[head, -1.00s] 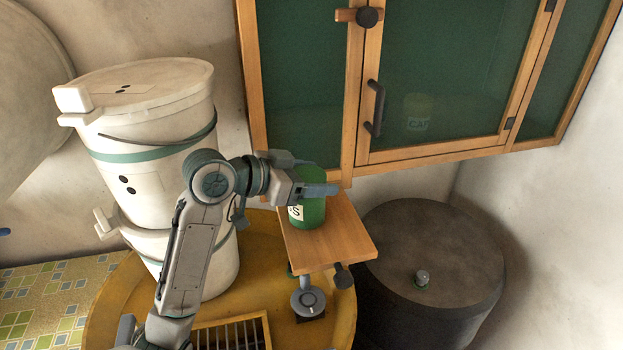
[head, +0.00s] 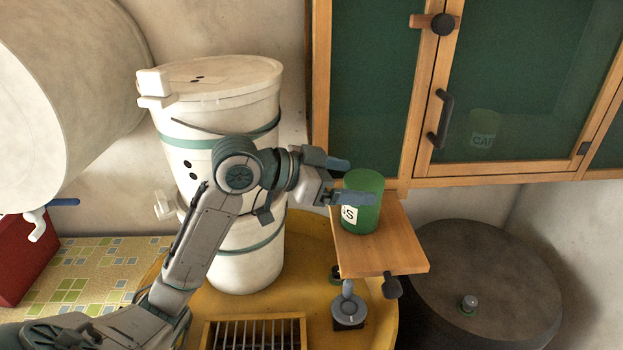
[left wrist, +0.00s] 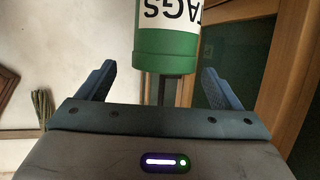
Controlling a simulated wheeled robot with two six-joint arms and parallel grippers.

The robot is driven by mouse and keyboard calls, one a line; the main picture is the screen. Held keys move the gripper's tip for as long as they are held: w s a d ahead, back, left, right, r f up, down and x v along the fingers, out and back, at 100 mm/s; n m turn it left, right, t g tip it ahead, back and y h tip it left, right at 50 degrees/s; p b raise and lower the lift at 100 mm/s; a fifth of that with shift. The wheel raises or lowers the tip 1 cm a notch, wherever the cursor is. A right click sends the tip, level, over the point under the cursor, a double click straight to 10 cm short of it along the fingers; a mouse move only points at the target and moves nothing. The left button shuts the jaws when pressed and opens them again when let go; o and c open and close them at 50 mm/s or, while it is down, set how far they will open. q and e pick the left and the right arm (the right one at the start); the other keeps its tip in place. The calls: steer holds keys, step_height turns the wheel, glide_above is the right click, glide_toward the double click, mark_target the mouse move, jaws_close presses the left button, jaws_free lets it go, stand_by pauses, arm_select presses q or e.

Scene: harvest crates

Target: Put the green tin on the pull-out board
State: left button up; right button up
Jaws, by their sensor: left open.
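The green tin (head: 367,187) stands upright on the pull-out board (head: 392,250), near its back left, under the cabinet. Its white label ends in "GS". In the left wrist view the tin (left wrist: 165,45) appears upside down, ahead of the jaws and centred, with a gap to each finger. My left gripper (head: 360,182) is open beside the tin's left side. One finger passes in front of the tin and the other lies behind to the left. Neither visibly grips it. My right gripper is not in view.
The cabinet (head: 416,130) hangs behind the board; another tin (head: 484,126) shows through its glass. Stacked white tubs (head: 220,110) stand left, behind my arm. A dark drum (head: 500,300) stands right. The board's front half is bare.

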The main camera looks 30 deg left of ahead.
arm_select(q)
steer(key=shift+b+v, duration=0.8)
steer(key=shift+v, duration=1.1)
steer(key=b+v, duration=0.1)
steer(key=v, duration=0.2)
steer(key=shift+s+r+b, duration=0.1)
steer(key=shift+s+b, duration=0.05)
steer(key=shift+b, duration=0.2)
steer(key=shift+a, duration=0.1)
